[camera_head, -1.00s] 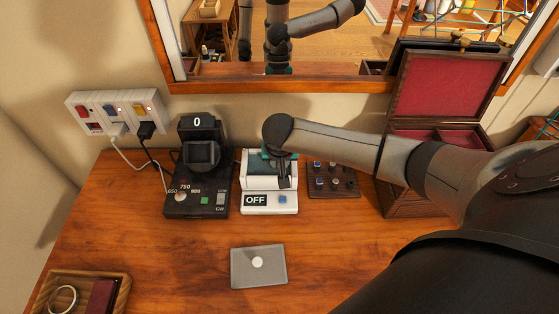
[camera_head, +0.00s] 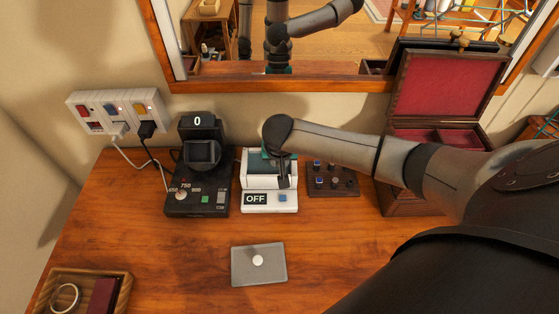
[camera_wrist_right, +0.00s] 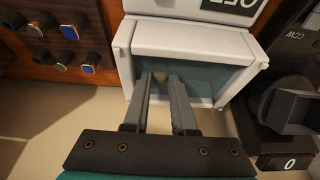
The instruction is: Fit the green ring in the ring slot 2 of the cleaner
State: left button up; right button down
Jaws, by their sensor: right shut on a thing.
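My right gripper (camera_head: 284,184) points down over the cleaner. In the right wrist view its fingers (camera_wrist_right: 161,78) reach into the basin opening, close together with a narrow gap. The green ring is not clearly visible; the fingertips hide what they hold. The ring slots cannot be made out. My left gripper is not in view.
A black device (camera_head: 198,190) with a dial stands left of the cleaner. A grey plate (camera_head: 245,272) lies in front. A wooden tray (camera_head: 122,292) is at front left.

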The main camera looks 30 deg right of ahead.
jog(key=shift+f, duration=0.2)
jog(key=c, duration=0.6)
grip_release()
jog(key=shift+c, duration=0.2)
jog(key=shift+d, duration=0.1)
jog(key=shift+r, duration=0.1)
jog(key=p+v, duration=0.4)
jog(key=v, duration=1.1)
jog(key=shift+p, duration=0.3)
jog(key=shift+a, duration=0.2)
